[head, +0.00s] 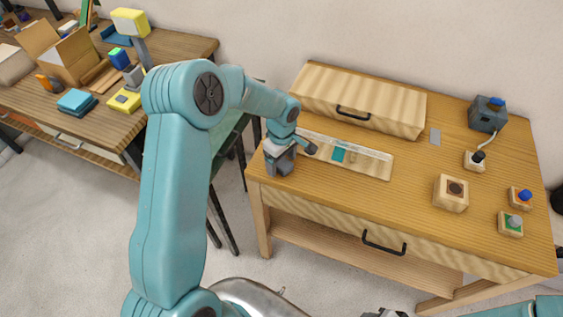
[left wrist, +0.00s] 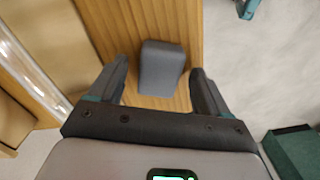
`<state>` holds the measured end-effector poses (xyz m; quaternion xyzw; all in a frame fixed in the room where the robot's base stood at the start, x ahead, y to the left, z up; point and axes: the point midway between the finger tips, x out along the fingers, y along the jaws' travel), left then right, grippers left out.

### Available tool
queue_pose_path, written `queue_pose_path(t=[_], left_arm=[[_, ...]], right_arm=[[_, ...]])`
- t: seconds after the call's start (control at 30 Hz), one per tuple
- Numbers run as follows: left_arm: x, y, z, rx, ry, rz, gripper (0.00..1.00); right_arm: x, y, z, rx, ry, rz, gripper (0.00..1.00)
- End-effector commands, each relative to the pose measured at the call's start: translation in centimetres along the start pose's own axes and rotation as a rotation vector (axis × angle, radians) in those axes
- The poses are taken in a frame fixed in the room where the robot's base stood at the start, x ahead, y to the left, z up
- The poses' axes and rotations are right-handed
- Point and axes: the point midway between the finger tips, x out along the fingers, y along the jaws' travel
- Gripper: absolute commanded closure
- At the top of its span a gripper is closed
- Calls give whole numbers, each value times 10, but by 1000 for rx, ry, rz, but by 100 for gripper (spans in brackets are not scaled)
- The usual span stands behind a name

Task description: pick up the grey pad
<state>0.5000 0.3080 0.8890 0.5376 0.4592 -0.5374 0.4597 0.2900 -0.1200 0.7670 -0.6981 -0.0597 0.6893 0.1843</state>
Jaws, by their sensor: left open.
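The grey pad (left wrist: 162,66) is a dark grey block with rounded edges, lying on the wooden table top in the left wrist view. My left gripper (left wrist: 158,74) is open, with one finger on each side of the pad and a visible gap to it on both sides. In the head view my left gripper (head: 280,160) is low at the left end of the right-hand table and largely hides the pad there. A small dark grey part (head: 385,313) at the bottom edge may be my right gripper; its jaws cannot be made out.
A long wooden tray (head: 372,166) with a teal piece lies beside my left gripper, and a wooden drawer box (head: 395,112) stands behind it. A thin grey plate (head: 435,136) and several button boxes sit further right. The table's left edge is close to the gripper.

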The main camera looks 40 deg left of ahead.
Motion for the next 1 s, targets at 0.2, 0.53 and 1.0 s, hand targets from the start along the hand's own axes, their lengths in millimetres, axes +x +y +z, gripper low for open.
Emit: queue_pose_path(t=[0.2, 0.53, 1.0], left_arm=[[1, 0, 0, 0, 0, 0, 29], [0, 0, 0, 0, 0, 0, 87], [-42, 1, -1, 0, 3, 7, 87]], right_arm=[[0, 0, 0, 0, 0, 0, 57], [0, 0, 0, 0, 0, 0, 57], [8, 3, 0, 0, 0, 0, 57]])
